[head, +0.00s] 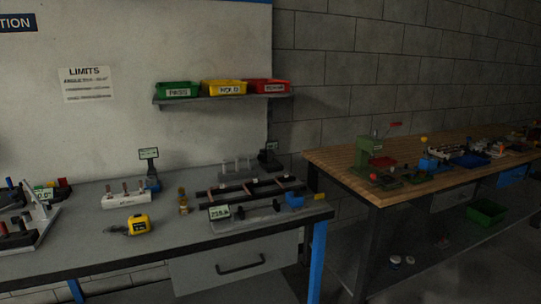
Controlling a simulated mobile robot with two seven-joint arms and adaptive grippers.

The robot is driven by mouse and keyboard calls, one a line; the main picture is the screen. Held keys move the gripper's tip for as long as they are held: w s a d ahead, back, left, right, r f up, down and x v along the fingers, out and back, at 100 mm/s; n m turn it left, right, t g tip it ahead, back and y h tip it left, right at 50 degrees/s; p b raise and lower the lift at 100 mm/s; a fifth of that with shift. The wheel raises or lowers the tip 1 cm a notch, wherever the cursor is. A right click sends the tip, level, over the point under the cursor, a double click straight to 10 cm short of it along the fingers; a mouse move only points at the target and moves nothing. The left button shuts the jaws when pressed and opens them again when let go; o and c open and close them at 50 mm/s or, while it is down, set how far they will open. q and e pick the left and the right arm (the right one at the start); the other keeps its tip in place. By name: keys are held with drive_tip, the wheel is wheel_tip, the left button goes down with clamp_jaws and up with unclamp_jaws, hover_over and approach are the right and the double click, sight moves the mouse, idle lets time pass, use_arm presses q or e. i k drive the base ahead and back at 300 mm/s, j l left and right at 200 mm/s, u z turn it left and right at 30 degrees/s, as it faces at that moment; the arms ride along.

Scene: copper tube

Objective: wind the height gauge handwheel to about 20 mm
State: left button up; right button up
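I cannot tell for certain which item is the height gauge, and no handwheel can be made out. A small upright device with a green display (149,154) stands at the back of the grey bench on a blue base. A dark upright stand (268,160) is at the back right of the same bench, with a small display beside it. A grey fixture with a green readout (43,193) is at the left edge, partly cut off. Its readout seems to show zero degrees. Neither of my grippers is in view.
The grey bench (100,243) also carries a yellow tape measure (139,224), a white block with copper pieces (125,196) and a long rail fixture (255,217). Green, yellow and red bins sit on a shelf (223,98). A wooden bench (345,165) stands right, beyond a gap.

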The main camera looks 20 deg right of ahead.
sight(261, 157)
drive_tip(key=l, duration=0.55)
drive_tip(key=i+l, duration=0.15)
drive_tip(key=l, duration=0.95)
drive_tip(key=i, duration=0.05)
